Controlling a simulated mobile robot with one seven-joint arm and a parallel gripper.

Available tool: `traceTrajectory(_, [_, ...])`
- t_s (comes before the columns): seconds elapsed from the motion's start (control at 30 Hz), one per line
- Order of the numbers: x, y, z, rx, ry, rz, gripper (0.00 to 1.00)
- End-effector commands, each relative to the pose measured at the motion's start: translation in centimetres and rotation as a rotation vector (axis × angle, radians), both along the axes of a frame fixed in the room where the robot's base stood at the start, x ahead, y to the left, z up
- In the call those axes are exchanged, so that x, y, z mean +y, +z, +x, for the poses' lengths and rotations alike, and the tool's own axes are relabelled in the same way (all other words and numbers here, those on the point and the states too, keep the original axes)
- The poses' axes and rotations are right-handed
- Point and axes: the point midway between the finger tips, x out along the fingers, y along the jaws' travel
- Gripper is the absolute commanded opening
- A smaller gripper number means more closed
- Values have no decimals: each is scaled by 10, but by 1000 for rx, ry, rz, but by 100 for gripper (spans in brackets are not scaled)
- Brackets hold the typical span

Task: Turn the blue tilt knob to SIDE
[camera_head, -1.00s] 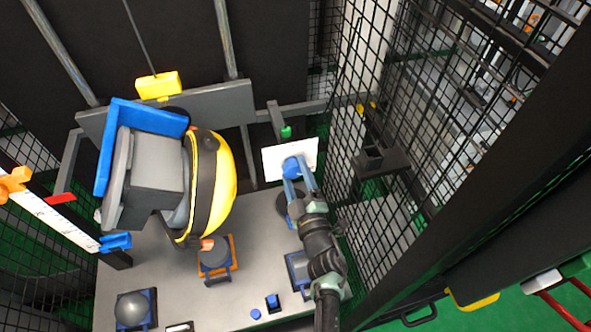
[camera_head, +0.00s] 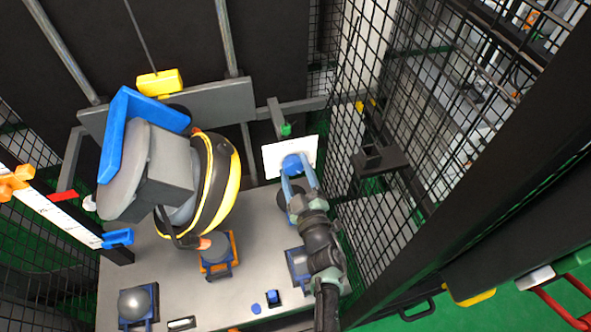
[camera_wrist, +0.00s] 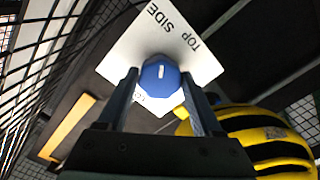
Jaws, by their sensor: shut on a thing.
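The blue tilt knob (camera_head: 292,164) sits on a white label plate (camera_head: 307,145) right of the helmet. In the wrist view the knob (camera_wrist: 160,78) is between the two fingers of my gripper (camera_wrist: 160,86), which is shut on it. A short white mark on the knob points up, roughly toward the word SIDE on the plate (camera_wrist: 125,50). TOP is printed to the right of SIDE; another label is mostly hidden behind a finger. In the head view my gripper (camera_head: 299,186) reaches up to the knob. The yellow-and-black helmet (camera_head: 231,188) hangs tilted on a grey block with a blue bracket (camera_head: 118,130).
A grey base plate (camera_head: 255,245) lies below, with a ball-topped anvil (camera_head: 135,303) and an orange-framed round anvil (camera_head: 216,250). Black wire mesh (camera_head: 350,190) stands close right of my arm. A white scale (camera_head: 65,218) stands at the left.

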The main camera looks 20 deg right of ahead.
Motion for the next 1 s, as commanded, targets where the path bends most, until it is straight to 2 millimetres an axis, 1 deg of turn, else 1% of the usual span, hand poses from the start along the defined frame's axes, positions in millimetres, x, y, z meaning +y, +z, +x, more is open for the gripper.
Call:
traceTrajectory(0.03, [0,0,0,0,0,0,71])
traceTrajectory(0.17, [0,0,0,0,0,-1,94])
traceTrajectory(0.2, [0,0,0,0,0,-1,97])
traceTrajectory(0.47, [0,0,0,0,0,-1,97])
traceTrajectory(0.57, [0,0,-5,2,-1,-1,97])
traceTrajectory(0.63, [-1,0,-12,2,-2,0,97])
traceTrajectory(0.77, [0,0,-33,3,-3,0,97])
traceTrajectory(1.0, [0,1,-83,3,-3,0,97])
